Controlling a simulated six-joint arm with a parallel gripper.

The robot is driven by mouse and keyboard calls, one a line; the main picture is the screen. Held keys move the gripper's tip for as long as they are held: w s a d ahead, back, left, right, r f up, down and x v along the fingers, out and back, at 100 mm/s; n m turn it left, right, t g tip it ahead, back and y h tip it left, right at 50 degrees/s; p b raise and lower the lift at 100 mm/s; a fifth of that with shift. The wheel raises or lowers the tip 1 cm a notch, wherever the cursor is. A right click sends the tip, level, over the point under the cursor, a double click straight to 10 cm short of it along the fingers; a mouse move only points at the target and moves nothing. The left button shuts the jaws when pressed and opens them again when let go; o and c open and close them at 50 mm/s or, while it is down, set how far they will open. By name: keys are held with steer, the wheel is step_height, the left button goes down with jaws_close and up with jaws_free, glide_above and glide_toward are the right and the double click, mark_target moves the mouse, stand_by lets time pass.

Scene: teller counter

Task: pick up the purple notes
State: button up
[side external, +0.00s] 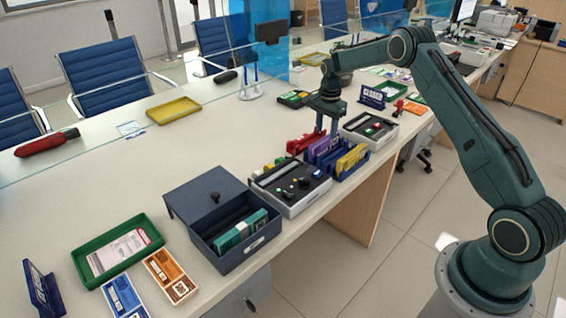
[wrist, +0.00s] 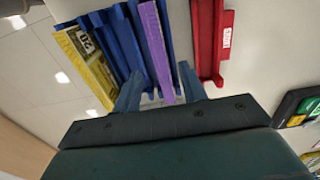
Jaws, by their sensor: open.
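The purple notes (wrist: 156,50) stand on edge in a slot of a blue rack (wrist: 120,40). In the side external view the purple notes (side external: 321,147) show in the blue rack (side external: 345,172), just below my gripper. My gripper (wrist: 165,90) is open, with one finger on each side of the purple notes in the wrist view. Nothing is held. How far down the fingertips reach beside the notes is hard to tell. The fingertips are partly hidden in the side external view (side external: 328,128).
Yellow notes (wrist: 85,55) stand in the same rack. A red holder (wrist: 208,45) is close on the other side. A grey tray with dark inserts (side external: 290,188) and an open dark box (side external: 225,215) stand nearby. Another grey tray (side external: 368,130) is behind the rack.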

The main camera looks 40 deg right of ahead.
mark_target(325, 138)
steer(key=shift+f, duration=2.6)
jaws_close()
